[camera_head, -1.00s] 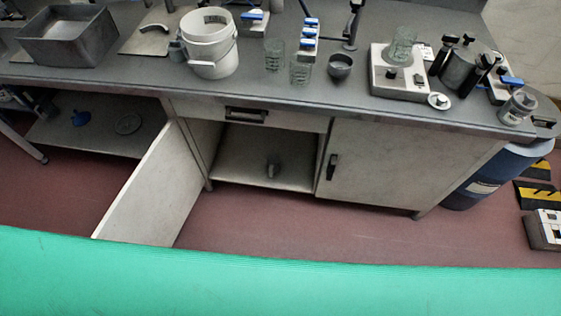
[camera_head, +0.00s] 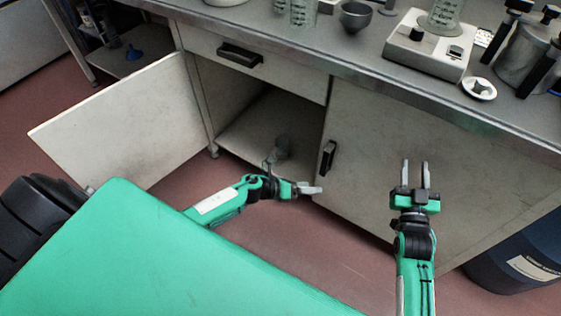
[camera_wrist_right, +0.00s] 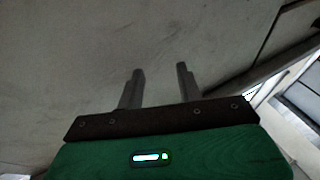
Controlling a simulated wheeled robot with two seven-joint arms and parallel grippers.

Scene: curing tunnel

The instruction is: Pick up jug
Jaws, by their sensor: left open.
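A small grey, see-through vessel, which looks like the jug (camera_head: 282,147), stands on the floor of the open cabinet, near its front. Its handle cannot be made out. My left gripper (camera_head: 292,177) is open and empty at the cabinet opening, just in front of and below the jug in the head view. One finger overlaps the jug's lower edge in the picture; contact cannot be told. My right gripper (camera_head: 415,168) is open and empty in front of the closed cabinet door. Its two parted fingers also show in the right wrist view (camera_wrist_right: 160,75).
The open door (camera_head: 130,120) swings out at the left of the cabinet. The closed door (camera_head: 400,135) has a black handle (camera_head: 328,158). A drawer (camera_head: 255,60) is above the opening. The counter holds beakers, a dark bowl (camera_head: 355,15) and a hotplate (camera_head: 425,48). A blue drum (camera_head: 515,265) stands at right.

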